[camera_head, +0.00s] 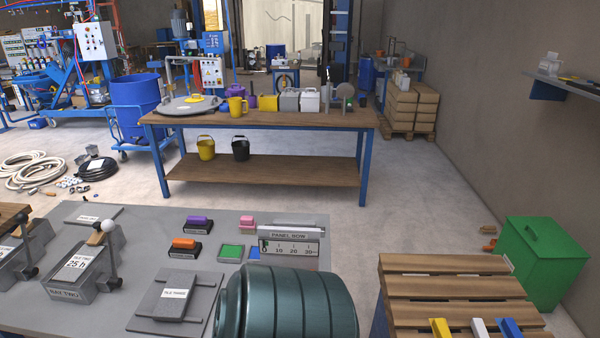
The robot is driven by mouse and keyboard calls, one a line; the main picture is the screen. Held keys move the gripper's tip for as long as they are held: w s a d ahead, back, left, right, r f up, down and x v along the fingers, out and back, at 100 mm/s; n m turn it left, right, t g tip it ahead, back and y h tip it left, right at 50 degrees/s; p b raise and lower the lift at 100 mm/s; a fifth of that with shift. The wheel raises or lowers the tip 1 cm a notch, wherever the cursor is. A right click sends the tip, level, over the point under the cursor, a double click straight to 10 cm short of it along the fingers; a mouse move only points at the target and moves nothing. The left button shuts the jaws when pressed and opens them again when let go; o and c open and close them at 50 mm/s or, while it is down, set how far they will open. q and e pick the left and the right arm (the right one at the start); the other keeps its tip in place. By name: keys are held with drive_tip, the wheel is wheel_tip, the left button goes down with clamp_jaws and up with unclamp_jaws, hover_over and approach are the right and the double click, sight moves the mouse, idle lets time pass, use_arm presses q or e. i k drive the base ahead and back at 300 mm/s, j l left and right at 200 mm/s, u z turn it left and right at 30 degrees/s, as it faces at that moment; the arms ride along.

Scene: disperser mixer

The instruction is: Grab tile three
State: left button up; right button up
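A grey plate with a white label that seems to read tile three (187,306) lies on the grey worktop (60,316) in the front left of the head view. It looks like a flat raised block on a wider base plate. Its top is bare, and nothing touches it. Neither of my grippers shows in this view.
Behind the plate are orange, purple, pink and green blocks (231,252) and a panel row scale (290,246). A slatted wooden table (440,285) and a green box (540,265) are at right.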

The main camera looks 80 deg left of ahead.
sight(172, 302)
drive_tip(key=u, duration=3.55)
